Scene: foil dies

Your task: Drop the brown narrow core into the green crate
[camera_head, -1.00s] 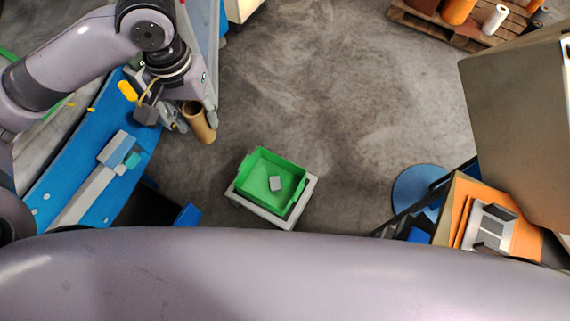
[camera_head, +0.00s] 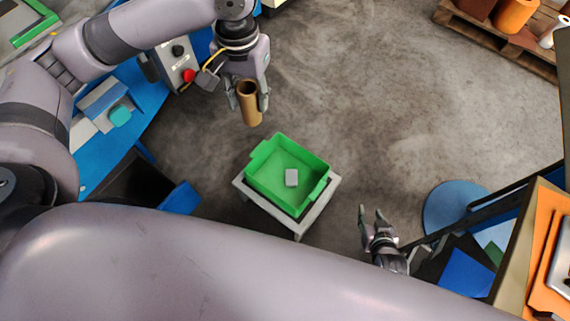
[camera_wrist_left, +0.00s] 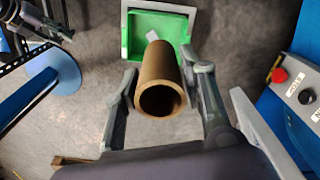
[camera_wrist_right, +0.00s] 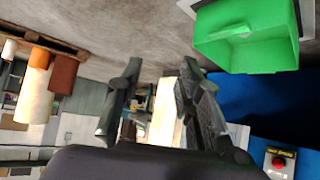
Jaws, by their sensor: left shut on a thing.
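The brown narrow core (camera_head: 250,104) is a hollow cardboard tube. My left gripper (camera_head: 248,96) is shut on it and holds it up, behind and a little left of the green crate. In the left wrist view the core (camera_wrist_left: 160,82) sits between the fingers (camera_wrist_left: 160,95), its open end facing the camera. The green crate (camera_head: 262,186) stands on a pale stand with a small grey block (camera_head: 291,177) inside. It also shows in the right wrist view (camera_wrist_right: 262,53). My right gripper (camera_head: 374,222) is open and empty, to the right of the crate.
The pale stand (camera_head: 312,215) carries the crate on the grey floor. A blue bench (camera_head: 140,85) with a red-button control box (camera_head: 178,62) is at left. A round blue base (camera_head: 452,207) and an orange-topped table (camera_head: 537,245) are at right. A pallet (camera_head: 490,28) lies far back.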

